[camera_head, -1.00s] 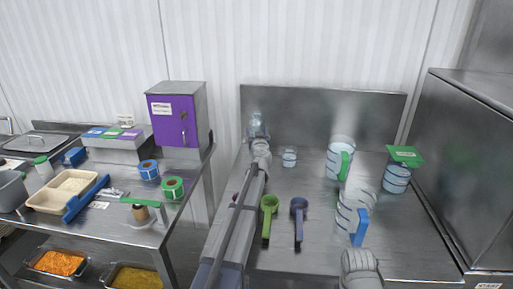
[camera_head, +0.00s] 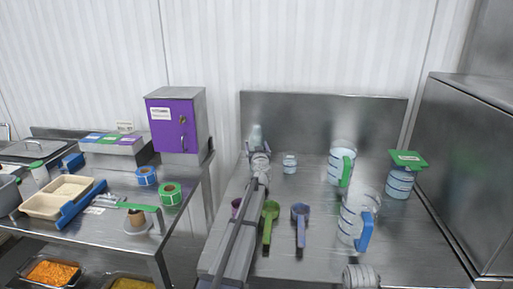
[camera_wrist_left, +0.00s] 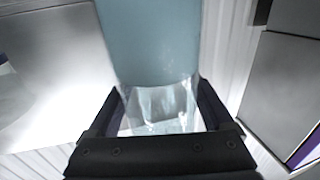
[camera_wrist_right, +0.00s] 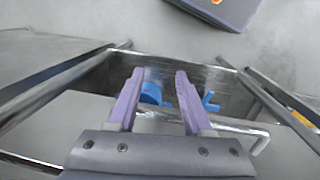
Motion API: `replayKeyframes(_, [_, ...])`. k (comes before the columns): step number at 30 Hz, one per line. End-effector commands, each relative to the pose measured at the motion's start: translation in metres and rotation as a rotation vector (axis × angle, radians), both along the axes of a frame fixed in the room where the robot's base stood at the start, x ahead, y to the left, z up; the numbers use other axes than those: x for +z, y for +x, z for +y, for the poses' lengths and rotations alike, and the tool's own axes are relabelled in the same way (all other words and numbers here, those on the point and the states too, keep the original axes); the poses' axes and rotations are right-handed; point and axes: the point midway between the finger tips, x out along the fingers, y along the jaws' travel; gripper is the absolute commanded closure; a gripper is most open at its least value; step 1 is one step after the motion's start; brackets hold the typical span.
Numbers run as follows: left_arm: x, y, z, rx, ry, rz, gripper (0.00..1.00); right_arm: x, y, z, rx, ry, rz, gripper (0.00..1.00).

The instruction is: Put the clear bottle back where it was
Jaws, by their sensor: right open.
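The clear bottle (camera_head: 256,133) is upright at the back left of the right-hand steel table, near the backsplash. My left gripper (camera_head: 258,150) reaches over the table to it. In the left wrist view the pale blue bottle (camera_wrist_left: 150,45) stands between the jaws, and my left gripper (camera_wrist_left: 160,105) is shut on its clear lower part. Whether its base touches the table is hidden. My right gripper (camera_wrist_right: 155,85) is open and empty in the right wrist view; in the head view only part of my right arm shows at the bottom edge.
A small clear cup (camera_head: 290,164) stands right of the bottle. A green-handled jug (camera_head: 342,162), a blue-handled jug (camera_head: 358,222) and a green-lidded container (camera_head: 400,183) stand further right. A green scoop (camera_head: 269,215) and a purple-blue scoop (camera_head: 300,215) lie in front. A purple-doored cabinet (camera_head: 176,124) stands left.

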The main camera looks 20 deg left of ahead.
Motion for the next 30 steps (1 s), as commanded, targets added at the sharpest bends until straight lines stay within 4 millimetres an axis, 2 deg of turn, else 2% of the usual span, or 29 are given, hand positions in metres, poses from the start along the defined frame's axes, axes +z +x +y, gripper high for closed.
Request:
replayKeyframes(1, [0.000, 0.000, 0.000, 0.000, 0.000, 0.000, 0.08, 0.001, 0.000, 0.000, 0.000, 0.000, 0.000, 0.50])
replayKeyframes(3, [0.000, 0.000, 0.000, 0.000, 0.000, 0.000, 0.01, 0.000, 0.000, 0.000, 0.000, 0.000, 0.000, 0.50])
replayKeyframes(4, [0.000, 0.000, 0.000, 0.000, 0.000, 0.000, 0.00, 0.000, 0.000, 0.000, 0.000, 0.000, 0.000, 0.50])
replayKeyframes(15, [0.005, 0.000, 0.000, 0.000, 0.000, 0.000, 0.00, 0.005, 0.000, 0.000, 0.000, 0.000, 0.000, 0.50])
replayKeyframes(23, [0.003, -0.033, -0.017, -0.001, 0.000, 0.000, 0.00, 0.003, 0.000, 0.000, 0.000, 0.000, 0.000, 0.50])
replayKeyframes(30, [0.003, -0.077, -0.041, -0.001, 0.000, 0.000, 0.00, 0.003, 0.000, 0.000, 0.000, 0.000, 0.000, 0.50])
